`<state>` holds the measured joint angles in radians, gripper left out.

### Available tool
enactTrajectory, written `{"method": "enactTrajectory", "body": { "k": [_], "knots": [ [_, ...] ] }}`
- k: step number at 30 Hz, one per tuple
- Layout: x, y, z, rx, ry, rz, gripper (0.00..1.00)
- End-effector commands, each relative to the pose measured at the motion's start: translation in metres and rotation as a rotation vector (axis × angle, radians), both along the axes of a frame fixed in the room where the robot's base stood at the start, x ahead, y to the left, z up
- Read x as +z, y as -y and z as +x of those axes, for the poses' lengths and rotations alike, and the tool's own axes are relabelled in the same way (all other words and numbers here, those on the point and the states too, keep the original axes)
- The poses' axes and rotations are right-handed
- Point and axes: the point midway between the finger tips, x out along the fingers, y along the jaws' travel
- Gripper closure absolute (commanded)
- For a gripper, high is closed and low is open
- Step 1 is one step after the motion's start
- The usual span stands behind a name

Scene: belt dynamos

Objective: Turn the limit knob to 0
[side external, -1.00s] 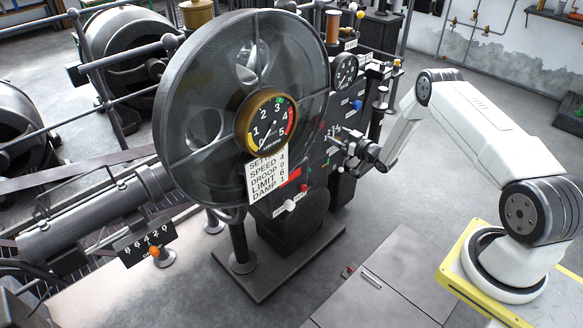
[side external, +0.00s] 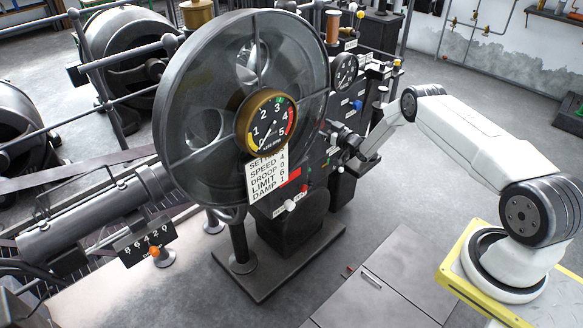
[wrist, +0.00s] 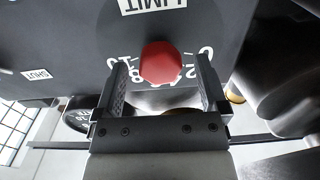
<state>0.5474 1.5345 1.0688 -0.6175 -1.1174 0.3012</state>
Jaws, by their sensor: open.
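The red limit knob (wrist: 160,62) sits on the dark panel below a white LIMIT label (wrist: 152,5) in the wrist view. A white number scale runs around it, with 10 at the left and 0 at the right. The knob's pointer cannot be made out. My gripper (wrist: 161,72) is open, with one finger on each side of the knob; a gap shows at both sides. In the side external view my gripper (side external: 338,132) is at the panel face, and the limit knob is hidden there.
A large flywheel (side external: 190,85) with a gauge (side external: 266,122) stands left of my gripper. A settings card (side external: 265,178) hangs below the gauge; its LIMIT row seems to read 6. Other panel controls, including a blue one (side external: 357,105), are close by.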

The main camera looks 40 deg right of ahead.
Motion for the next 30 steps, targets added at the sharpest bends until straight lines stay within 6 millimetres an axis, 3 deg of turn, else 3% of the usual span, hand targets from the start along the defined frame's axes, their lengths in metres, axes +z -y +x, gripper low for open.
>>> {"method": "enactTrajectory", "body": {
  "k": [12, 13, 14, 21, 22, 30],
  "knots": [
    [0.0002, -0.0002, 0.0038, 0.000, 0.000, 0.001, 0.07],
    [0.0001, -0.0002, 0.0037, 0.000, 0.000, 0.001, 0.11],
    [0.0001, -0.0002, 0.0037, 0.000, 0.000, 0.001, 0.20],
    [0.0002, -0.0003, 0.0037, 0.001, 0.000, 0.000, 0.96],
    [0.0002, -0.0003, 0.0036, 0.001, 0.000, 0.000, 1.00],
    [0.0001, -0.0005, 0.0036, 0.001, 0.000, -0.019, 1.00]
  ]
}}
